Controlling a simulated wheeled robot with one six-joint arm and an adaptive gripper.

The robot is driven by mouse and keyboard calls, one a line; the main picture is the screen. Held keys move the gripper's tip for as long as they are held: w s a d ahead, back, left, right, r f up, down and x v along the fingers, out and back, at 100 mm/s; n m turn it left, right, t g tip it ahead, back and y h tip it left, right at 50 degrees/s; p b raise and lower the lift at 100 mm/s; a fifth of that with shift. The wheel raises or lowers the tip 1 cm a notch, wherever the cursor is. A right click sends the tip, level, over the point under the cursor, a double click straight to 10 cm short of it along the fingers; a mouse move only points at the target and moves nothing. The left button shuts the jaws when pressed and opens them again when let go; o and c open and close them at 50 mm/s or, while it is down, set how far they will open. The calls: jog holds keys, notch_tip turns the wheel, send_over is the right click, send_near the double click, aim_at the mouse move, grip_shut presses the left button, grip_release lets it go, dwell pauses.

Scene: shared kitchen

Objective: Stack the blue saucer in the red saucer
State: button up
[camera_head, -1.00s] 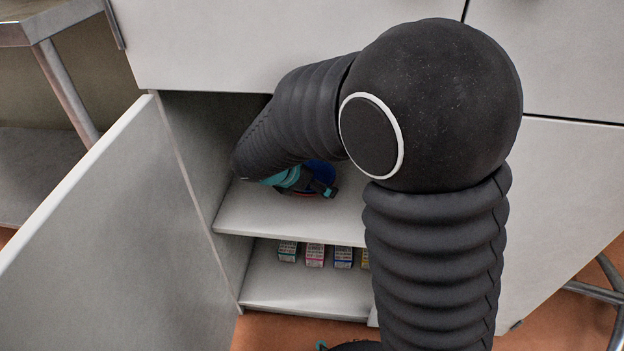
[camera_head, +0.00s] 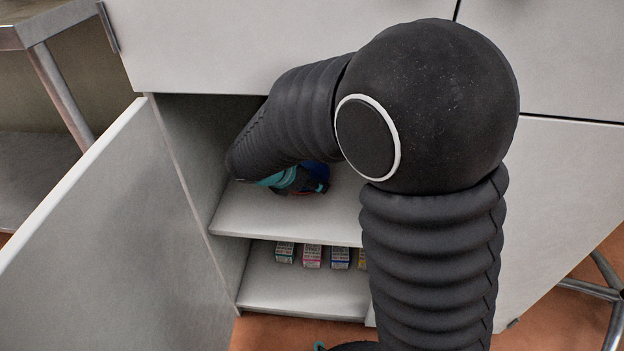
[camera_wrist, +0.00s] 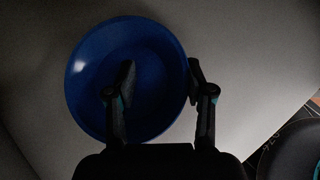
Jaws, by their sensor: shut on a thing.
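The blue saucer (camera_wrist: 92,80) fills much of the left of the wrist view, its hollow facing the camera. My gripper (camera_wrist: 160,70) is shut on its right rim, with one finger inside the bowl and the other outside. In the head view the blue saucer (camera_head: 319,171) shows partly behind my gripper (camera_head: 310,185), above the cabinet's upper shelf. A small reddish edge (camera_head: 303,193) shows just under the blue, likely the red saucer, mostly hidden. I cannot tell whether the two touch. No red shows in the wrist view.
The open cabinet door (camera_head: 110,230) stands at the left. The upper shelf (camera_head: 250,215) is bare at its front. Several small boxes (camera_head: 312,256) stand on the lower shelf (camera_head: 300,290). A metal-legged table (camera_head: 60,85) is at the far left.

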jog(key=shift+s+a+f, duration=0.1)
jog(key=shift+s+f, duration=0.15)
jog(key=shift+s, duration=0.3)
jog(key=shift+s+f, duration=0.25)
jog(key=shift+s, duration=0.3)
jog(key=shift+c, duration=0.9)
jog(key=o, duration=1.3)
jog(key=shift+r, duration=0.1)
jog(key=shift+s+a+r, duration=0.1)
jog(key=shift+a+r, duration=0.2)
jog(key=shift+r, duration=0.1)
jog(key=v, duration=1.1)
